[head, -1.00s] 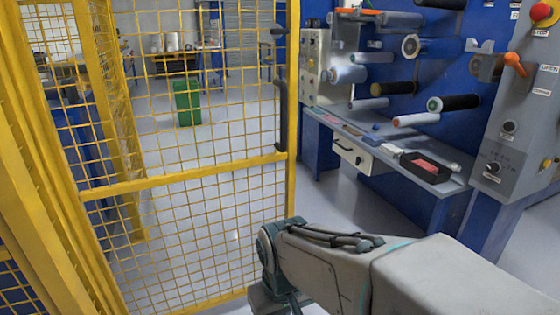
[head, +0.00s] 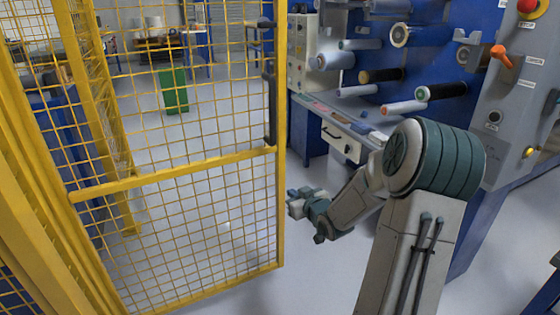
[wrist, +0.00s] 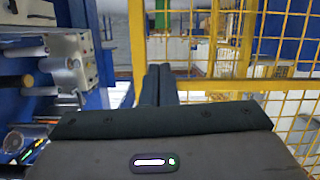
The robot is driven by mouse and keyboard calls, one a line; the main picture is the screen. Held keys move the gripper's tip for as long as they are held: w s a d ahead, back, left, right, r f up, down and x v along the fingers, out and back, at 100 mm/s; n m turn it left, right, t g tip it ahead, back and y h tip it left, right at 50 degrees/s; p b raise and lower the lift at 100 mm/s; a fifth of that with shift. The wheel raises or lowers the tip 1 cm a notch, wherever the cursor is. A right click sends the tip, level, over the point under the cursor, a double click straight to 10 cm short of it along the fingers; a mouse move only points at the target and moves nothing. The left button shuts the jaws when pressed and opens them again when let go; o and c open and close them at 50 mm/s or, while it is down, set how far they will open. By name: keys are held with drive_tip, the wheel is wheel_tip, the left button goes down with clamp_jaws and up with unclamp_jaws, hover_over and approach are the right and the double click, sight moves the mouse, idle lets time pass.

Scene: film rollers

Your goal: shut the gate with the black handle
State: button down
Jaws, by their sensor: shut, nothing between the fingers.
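The yellow mesh gate (head: 175,178) stands at the left of the head view, with its upright free edge (head: 282,130) near the middle. A long black handle (head: 270,105) runs upright on the inner side of that edge, in the upper half. My gripper (head: 291,204) is low and just right of the gate's edge, below the handle. I cannot tell whether it touches the gate. In the wrist view, the two dark fingers (wrist: 157,86) are together and empty. A yellow upright (wrist: 136,40) is beside them on the left, and yellow mesh (wrist: 282,60) is on the right.
A blue roller machine (head: 400,70) with several rollers and a white drawer (head: 341,141) stands right of the gate. An orange knob (head: 501,54) is on its panel. A green bin (head: 174,90) shows through the mesh. Grey floor lies open between gate and machine.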

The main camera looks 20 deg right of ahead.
drive_tip(key=d+r+t, duration=0.3)
drive_tip(key=b, duration=0.3)
approach(278, 158)
drive_tip(key=shift+y, duration=0.4)
drive_tip(key=w, duration=0.5)
drive_tip(key=shift+w+a+f, duration=0.2)
drive_tip(key=shift+w+a, duration=0.1)
drive_tip(key=shift+w, duration=0.05)
drive_tip(key=shift+w+r, duration=0.1)
drive_tip(key=shift+w, duration=0.5)
drive_tip(key=shift+m, duration=0.3)
